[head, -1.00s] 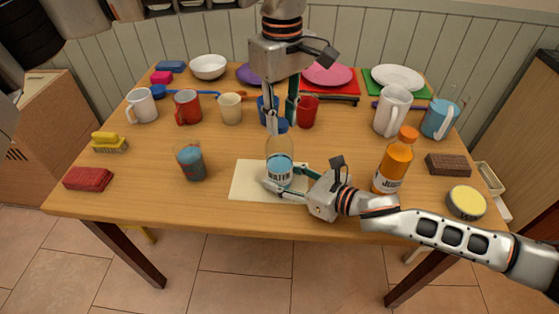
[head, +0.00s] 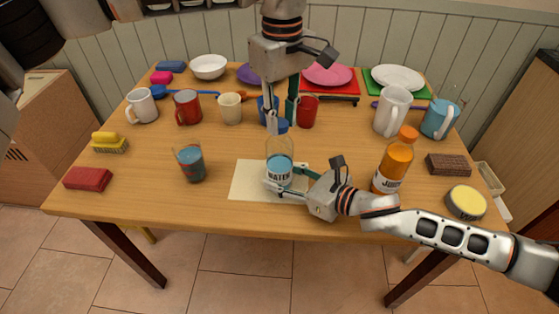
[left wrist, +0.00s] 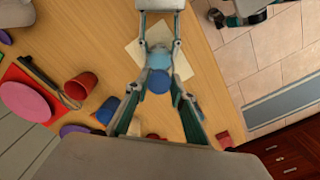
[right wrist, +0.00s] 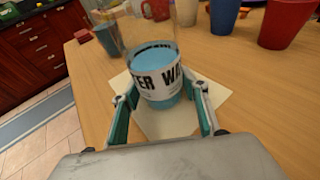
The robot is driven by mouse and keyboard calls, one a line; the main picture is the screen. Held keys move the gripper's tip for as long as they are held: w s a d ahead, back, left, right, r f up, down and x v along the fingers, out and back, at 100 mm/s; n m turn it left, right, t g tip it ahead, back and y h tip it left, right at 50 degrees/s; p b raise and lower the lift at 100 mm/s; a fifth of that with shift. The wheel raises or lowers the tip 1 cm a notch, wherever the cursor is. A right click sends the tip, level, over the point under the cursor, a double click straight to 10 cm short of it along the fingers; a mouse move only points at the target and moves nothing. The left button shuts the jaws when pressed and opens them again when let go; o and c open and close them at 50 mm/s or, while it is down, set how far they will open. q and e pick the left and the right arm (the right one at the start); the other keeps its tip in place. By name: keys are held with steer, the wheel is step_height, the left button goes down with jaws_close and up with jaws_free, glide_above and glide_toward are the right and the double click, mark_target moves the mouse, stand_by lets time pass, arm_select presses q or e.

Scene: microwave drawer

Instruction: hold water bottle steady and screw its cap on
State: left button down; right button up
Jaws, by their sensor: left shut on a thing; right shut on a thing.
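The clear water bottle (head: 279,152) stands upright on a pale mat (head: 250,182), with blue water low in it and a WATER label. Its blue cap (head: 282,127) is at the bottle's top, and it also shows in the left wrist view (left wrist: 158,79). My left gripper (head: 281,120) reaches down from above and is shut on the cap. My right gripper (head: 284,184) is shut around the bottle at label height; the label shows between its fingers in the right wrist view (right wrist: 160,84). Whether the cap sits fully on the neck, I cannot tell.
An orange juice bottle (head: 394,162) stands close to the right of my right gripper. The table's front left is mostly clear.

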arm_select(q)
steer(key=m, duration=0.6)
steer(key=shift+m, duration=0.4)
steer(key=m, duration=0.7)
steer(key=shift+d, duration=0.15)
steer(key=c, duration=1.8)
jaws_free()
